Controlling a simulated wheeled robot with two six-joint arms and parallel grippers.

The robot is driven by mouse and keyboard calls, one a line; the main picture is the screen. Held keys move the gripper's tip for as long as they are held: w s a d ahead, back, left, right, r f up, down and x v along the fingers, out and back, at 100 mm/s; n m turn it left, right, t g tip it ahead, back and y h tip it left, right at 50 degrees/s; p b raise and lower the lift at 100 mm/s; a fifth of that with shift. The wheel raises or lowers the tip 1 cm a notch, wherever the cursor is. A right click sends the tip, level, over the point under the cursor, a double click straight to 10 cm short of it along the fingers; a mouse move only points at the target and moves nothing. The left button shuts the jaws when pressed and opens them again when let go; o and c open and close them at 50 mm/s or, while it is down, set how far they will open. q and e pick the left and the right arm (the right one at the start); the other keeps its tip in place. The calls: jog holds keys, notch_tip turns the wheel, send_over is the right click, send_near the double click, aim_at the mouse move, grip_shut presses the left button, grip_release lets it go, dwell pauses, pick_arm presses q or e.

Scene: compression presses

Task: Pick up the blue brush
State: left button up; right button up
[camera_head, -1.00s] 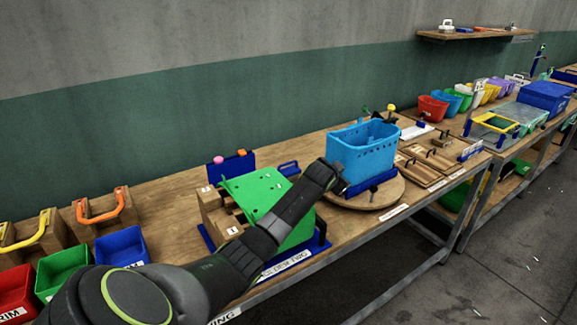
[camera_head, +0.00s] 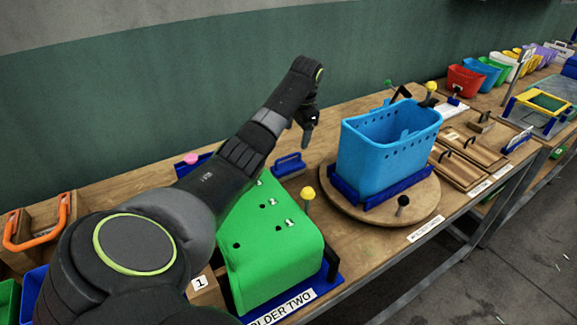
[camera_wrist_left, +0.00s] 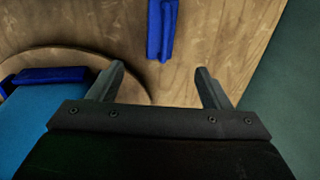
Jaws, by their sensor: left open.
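The blue brush (camera_head: 288,165) lies on the wooden table between the green holder and the round wooden board. In the left wrist view the brush (camera_wrist_left: 160,28) is a blue bar with a raised handle, cut by the top edge. My left gripper (camera_head: 308,133) is above the back part of the table, higher than the brush and a little to its right. Its two fingers (camera_wrist_left: 160,70) are open and empty, with bare wood between them. The brush lies beyond the fingertips and is not touched. My right gripper is not in view.
A light blue bin (camera_head: 385,155) sits in a dark blue frame on the round board (camera_head: 330,195), right of the brush. The green wall (camera_head: 150,95) rises behind the table.

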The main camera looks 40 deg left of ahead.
pick_arm(q)
jog(key=p, duration=0.1)
send_over(290, 164)
jog(key=d, duration=0.2)
jog(key=f, duration=0.7)
jog(key=shift+a, duration=0.2)
jog(key=shift+a+f, duration=0.1)
jog(key=shift+f, duration=0.45)
jog(key=f, duration=0.2)
jog(key=f+p, duration=0.1)
jog(key=shift+s+a+f, duration=0.2)
jog(key=shift+a+f, duration=0.3)
jog(key=shift+f, duration=0.6)
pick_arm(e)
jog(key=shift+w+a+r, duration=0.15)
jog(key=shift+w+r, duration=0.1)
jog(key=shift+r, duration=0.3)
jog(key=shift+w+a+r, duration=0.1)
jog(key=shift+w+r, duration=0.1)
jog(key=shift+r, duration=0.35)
pick_arm(q)
jog(key=shift+c, duration=0.4)
jog(key=c, duration=1)
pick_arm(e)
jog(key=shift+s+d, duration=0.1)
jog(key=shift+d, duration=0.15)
pick_arm(q)
jog(key=shift+r, duration=0.1)
